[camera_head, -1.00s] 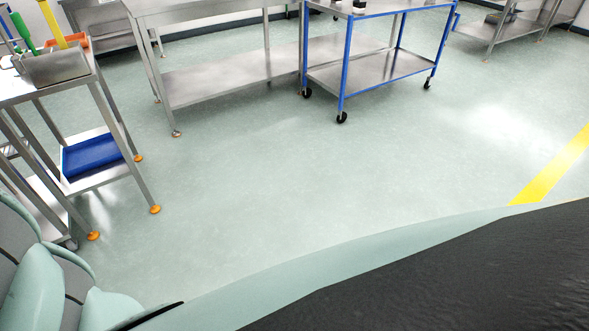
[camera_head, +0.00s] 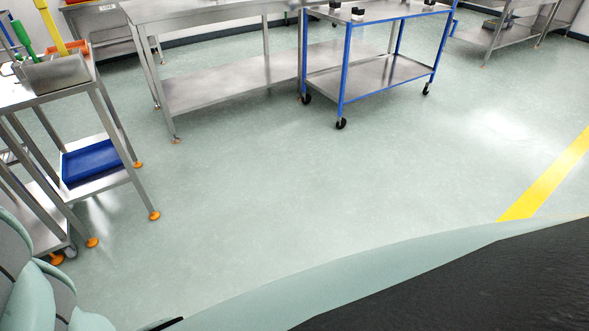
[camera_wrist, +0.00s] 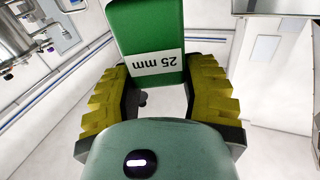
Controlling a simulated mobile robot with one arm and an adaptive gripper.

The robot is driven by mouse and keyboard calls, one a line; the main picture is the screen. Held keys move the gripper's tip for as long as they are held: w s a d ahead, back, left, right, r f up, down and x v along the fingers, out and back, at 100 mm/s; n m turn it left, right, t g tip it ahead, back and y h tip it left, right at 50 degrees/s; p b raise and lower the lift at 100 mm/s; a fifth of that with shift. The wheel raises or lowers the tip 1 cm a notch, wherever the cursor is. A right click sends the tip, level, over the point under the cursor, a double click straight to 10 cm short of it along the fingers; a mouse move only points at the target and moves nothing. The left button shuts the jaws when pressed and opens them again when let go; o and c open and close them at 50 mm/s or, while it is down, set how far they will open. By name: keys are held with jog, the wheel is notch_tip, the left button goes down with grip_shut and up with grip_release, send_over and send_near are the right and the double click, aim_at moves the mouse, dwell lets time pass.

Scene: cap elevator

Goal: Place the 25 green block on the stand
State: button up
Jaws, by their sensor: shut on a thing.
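A green block (camera_wrist: 145,25) with a white label reading "25 mm" is in the wrist view, where the label appears upside down. My gripper (camera_wrist: 157,75) has yellow ridged fingers on both sides of the block and is shut on it. Neither the gripper nor the block shows in the head view. I cannot tell which thing in view is the stand.
A blue-framed cart (camera_head: 385,75) on casters stands at the back with small black and white items on top. A steel table (camera_head: 215,82) is beside it. A steel rack (camera_head: 105,110) with a blue tray (camera_head: 90,163) stands at left. The middle floor is clear.

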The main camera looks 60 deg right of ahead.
jog(key=shift+w+d, duration=0.1)
jog(key=shift+w, duration=0.3)
jog(key=shift+f, duration=1.7)
jog(key=shift+f, duration=0.1)
jog(key=shift+f, duration=0.15)
jog(key=o, duration=1.2)
jog(key=shift+w+d, duration=0.1)
